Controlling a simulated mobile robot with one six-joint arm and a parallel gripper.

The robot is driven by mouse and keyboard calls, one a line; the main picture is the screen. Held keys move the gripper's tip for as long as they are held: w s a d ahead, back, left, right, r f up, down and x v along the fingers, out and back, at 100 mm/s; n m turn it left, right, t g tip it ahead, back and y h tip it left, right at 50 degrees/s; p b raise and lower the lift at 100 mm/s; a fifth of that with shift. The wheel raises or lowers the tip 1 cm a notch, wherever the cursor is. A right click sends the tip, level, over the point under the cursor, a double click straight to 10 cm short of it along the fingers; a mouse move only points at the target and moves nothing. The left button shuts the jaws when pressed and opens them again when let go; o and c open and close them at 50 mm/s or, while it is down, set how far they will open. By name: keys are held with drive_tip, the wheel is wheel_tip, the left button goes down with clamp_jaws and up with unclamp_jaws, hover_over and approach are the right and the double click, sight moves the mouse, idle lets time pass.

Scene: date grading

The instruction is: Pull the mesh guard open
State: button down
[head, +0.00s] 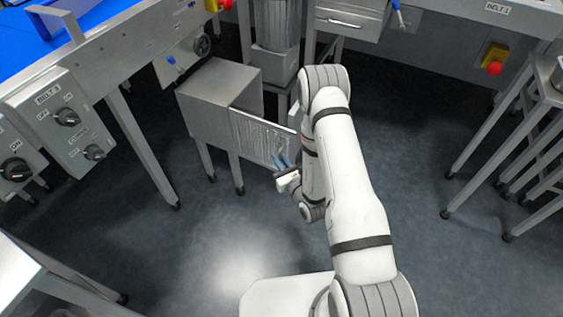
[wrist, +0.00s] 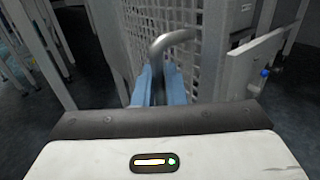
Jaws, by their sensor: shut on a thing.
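The mesh guard (head: 262,137) is a pale grid panel in a metal frame on the front of a grey steel cabinet (head: 208,98). It stands swung out at an angle from the cabinet's right side. In the wrist view the mesh (wrist: 198,45) fills the upper middle. A curved metal handle (wrist: 168,42) rises from the guard between my blue fingers. My gripper (head: 281,160) is at the guard's lower right edge. In the wrist view my gripper (wrist: 160,88) is shut on the handle. The fingers hide the handle's lower part.
A belt table with a control box (head: 70,118) stands at left. A motor-like column (head: 277,40) stands behind the cabinet. A steel rack (head: 530,130) stands at right. The dark floor in front of the cabinet is clear.

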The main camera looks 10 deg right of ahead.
drive_tip(key=shift+a+r, duration=0.1)
drive_tip(key=shift+a, duration=0.05)
drive_tip(key=c, duration=1.6)
unclamp_jaws()
drive_tip(key=shift+c, duration=0.2)
drive_tip(key=b+v, duration=0.1)
drive_tip(key=v, duration=0.6)
drive_tip(key=shift+s+b, duration=0.35)
